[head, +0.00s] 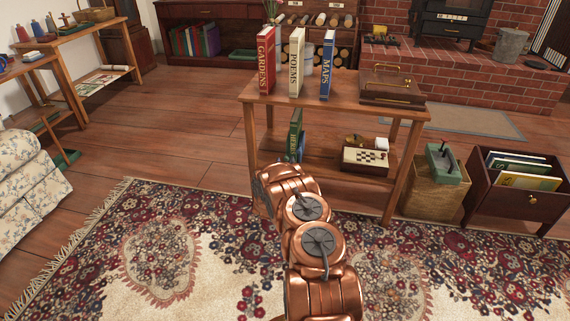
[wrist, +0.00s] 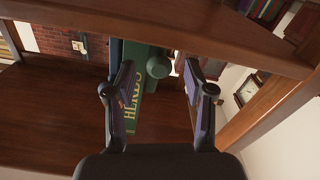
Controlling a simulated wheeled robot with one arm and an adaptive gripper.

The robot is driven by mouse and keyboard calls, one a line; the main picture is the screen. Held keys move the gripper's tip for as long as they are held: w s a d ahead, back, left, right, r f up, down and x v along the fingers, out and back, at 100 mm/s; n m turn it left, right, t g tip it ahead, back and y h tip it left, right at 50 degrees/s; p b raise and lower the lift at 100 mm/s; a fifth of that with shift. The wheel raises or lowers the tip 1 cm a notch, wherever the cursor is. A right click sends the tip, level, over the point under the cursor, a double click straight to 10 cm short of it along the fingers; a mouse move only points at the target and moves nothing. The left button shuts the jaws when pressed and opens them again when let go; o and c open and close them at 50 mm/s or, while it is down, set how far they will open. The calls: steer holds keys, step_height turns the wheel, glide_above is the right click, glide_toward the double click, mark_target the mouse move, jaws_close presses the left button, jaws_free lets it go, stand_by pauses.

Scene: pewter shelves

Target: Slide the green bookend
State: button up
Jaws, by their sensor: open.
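In the wrist view, a round green knob (wrist: 158,67) shows beside the green book marked HERBS (wrist: 139,105); it looks like part of the green bookend, whose remaining shape I cannot make out. My gripper (wrist: 157,65) is open, its two fingers spread on either side of the knob. The left finger overlaps the book's edge in the picture. I cannot tell whether either finger touches anything. In the head view, the green book (head: 295,128) stands on the lower shelf of the wooden table (head: 345,100), and my arm hides my gripper and much of that shelf's left end.
The red book (head: 265,60), cream book (head: 296,62) and blue book (head: 327,65) stand on the table top with a wooden box (head: 393,86). A chess box (head: 365,159) sits on the lower shelf's right. The table's front leg (head: 397,180) bounds that side.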

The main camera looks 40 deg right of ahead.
jaws_close()
stand_by(0.3)
stand_by(0.3)
